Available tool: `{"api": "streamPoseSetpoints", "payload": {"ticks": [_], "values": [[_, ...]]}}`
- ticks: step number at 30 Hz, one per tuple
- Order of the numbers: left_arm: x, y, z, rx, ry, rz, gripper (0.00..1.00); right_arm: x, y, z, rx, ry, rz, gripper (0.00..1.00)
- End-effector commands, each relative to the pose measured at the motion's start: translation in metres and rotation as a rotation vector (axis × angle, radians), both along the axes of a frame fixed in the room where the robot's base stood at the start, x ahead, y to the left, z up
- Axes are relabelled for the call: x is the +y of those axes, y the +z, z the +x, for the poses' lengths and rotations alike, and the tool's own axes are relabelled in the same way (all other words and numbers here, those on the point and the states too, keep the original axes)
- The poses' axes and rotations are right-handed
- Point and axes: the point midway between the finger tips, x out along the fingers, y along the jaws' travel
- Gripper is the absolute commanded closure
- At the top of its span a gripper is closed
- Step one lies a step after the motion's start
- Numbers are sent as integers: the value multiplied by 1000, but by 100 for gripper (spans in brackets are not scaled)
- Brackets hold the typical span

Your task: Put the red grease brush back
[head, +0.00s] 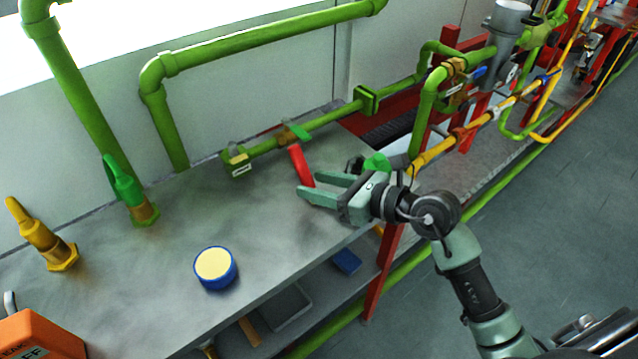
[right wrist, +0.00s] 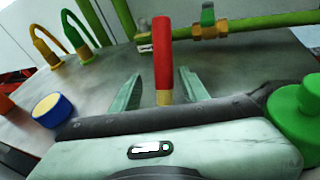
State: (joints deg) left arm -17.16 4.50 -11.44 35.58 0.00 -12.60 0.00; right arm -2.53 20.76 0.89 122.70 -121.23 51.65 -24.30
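The red grease brush (head: 300,165) is on the grey metal bench top, near the bench's right end. In the right wrist view the brush (right wrist: 162,50) shows a long red handle and a tan end nearest the gripper. My right gripper (head: 310,185) reaches in from the right, low over the bench. It is open, with its two fingers spread apart. In the right wrist view the brush lies between the gripper's fingers (right wrist: 160,78), with visible gaps on both sides. My left gripper is in neither view.
A blue tin (head: 215,268) with pale yellow contents stands toward the bench front. Green pipes (head: 262,147) run along the back. A green round object (head: 377,162) is close behind my right gripper. A yellow fitting (head: 45,240) and an orange box (head: 40,335) are left.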

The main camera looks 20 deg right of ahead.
Motion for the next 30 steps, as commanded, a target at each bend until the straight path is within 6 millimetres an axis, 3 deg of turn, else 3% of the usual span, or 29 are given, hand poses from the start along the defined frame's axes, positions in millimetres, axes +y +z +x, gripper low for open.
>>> {"api": "streamPoseSetpoints", "payload": {"ticks": [11, 24, 30], "values": [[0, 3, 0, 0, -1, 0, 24, -4, 5, -3, 0, -2, -2, 56], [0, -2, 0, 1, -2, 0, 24, -57, 26, -69, 2, 0, -6, 56], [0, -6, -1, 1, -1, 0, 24, -71, 33, -85, 1, -1, -1, 56]]}}
